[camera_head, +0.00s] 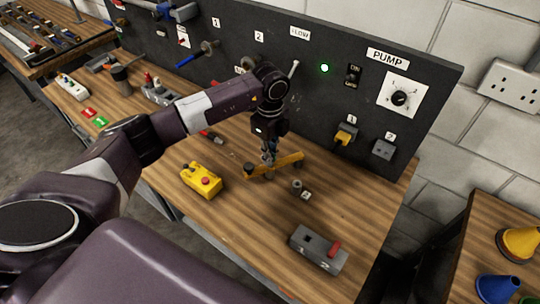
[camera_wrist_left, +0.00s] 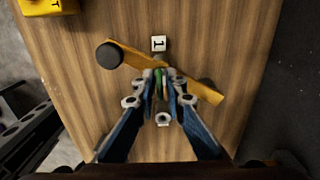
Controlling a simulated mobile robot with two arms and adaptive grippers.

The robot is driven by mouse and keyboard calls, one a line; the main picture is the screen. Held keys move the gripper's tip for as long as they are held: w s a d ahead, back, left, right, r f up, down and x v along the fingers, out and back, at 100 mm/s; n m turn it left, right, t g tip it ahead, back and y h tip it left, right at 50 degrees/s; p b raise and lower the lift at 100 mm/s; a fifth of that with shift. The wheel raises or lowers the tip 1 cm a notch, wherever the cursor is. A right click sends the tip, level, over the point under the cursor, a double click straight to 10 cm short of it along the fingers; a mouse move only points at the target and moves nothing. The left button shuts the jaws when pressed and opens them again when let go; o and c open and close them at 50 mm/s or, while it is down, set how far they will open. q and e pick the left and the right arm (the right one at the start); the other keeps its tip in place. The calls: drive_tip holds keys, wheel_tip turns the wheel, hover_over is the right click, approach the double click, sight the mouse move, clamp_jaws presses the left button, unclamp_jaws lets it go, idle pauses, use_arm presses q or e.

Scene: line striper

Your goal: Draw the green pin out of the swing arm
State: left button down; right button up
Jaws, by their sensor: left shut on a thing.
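The swing arm is a yellow bar (camera_head: 289,162) lying over the wooden bench; it also shows in the left wrist view (camera_wrist_left: 207,93), slanting, with a round black knob (camera_wrist_left: 109,55) at one end. My left gripper (camera_head: 269,157) comes down over the bar from above. In the left wrist view its fingers (camera_wrist_left: 162,73) are closed together at the middle of the bar, on the green pin (camera_wrist_left: 159,84), of which only a thin strip shows between them. I cannot tell how deep the pin sits in the bar. My right gripper is not in view.
A yellow box with a red button (camera_head: 203,181) stands left of the bar. A small grey cylinder (camera_head: 296,186) and a white tile (camera_head: 306,196) lie in front. A grey block with a red lever (camera_head: 318,251) is near the front edge. The dark pump panel (camera_head: 330,105) rises behind.

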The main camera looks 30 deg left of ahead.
use_arm(q)
drive_tip(key=shift+r, duration=0.15)
drive_tip(key=shift+r+p, duration=2.15)
drive_tip(key=shift+r, duration=0.9)
